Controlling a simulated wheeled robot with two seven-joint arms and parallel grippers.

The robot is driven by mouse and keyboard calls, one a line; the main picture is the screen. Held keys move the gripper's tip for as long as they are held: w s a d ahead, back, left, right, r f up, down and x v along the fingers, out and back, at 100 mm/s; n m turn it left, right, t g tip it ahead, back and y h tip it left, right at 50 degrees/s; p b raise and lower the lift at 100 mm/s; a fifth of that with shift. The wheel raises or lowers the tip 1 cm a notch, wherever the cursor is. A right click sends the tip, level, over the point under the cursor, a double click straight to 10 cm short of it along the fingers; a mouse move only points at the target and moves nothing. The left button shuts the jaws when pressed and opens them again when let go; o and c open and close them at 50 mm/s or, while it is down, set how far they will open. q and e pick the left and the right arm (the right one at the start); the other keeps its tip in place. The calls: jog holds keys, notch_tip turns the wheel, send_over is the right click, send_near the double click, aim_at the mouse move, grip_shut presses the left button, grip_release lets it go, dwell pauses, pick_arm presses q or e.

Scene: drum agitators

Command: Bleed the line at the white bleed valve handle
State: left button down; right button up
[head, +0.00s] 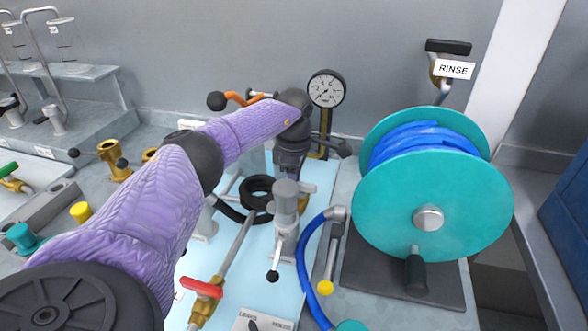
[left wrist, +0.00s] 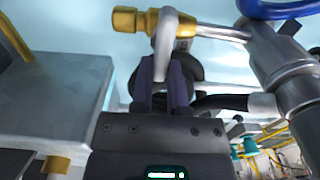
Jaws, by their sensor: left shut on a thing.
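The white bleed valve handle (left wrist: 165,42) shows in the left wrist view as a pale bent bar beside a brass fitting (left wrist: 140,20). My left gripper (left wrist: 160,82) is shut on the lower end of this handle, with one dark finger on each side. In the head view my left arm reaches across from the left, and my left gripper (head: 290,165) points down below the pressure gauge (head: 326,88). My right gripper is in neither view.
A teal hose reel (head: 400,205) with blue hose stands to the right. An orange lever (head: 242,99) is behind my arm.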

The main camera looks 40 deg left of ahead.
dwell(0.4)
pick_arm(q)
jog(key=c, duration=0.6)
grip_release()
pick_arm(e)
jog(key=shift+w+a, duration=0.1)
pick_arm(q)
notch_tip(320, 180, up, 9)
jog(key=p, duration=0.2)
jog(key=shift+p, duration=0.35)
jog(key=shift+r, duration=0.5)
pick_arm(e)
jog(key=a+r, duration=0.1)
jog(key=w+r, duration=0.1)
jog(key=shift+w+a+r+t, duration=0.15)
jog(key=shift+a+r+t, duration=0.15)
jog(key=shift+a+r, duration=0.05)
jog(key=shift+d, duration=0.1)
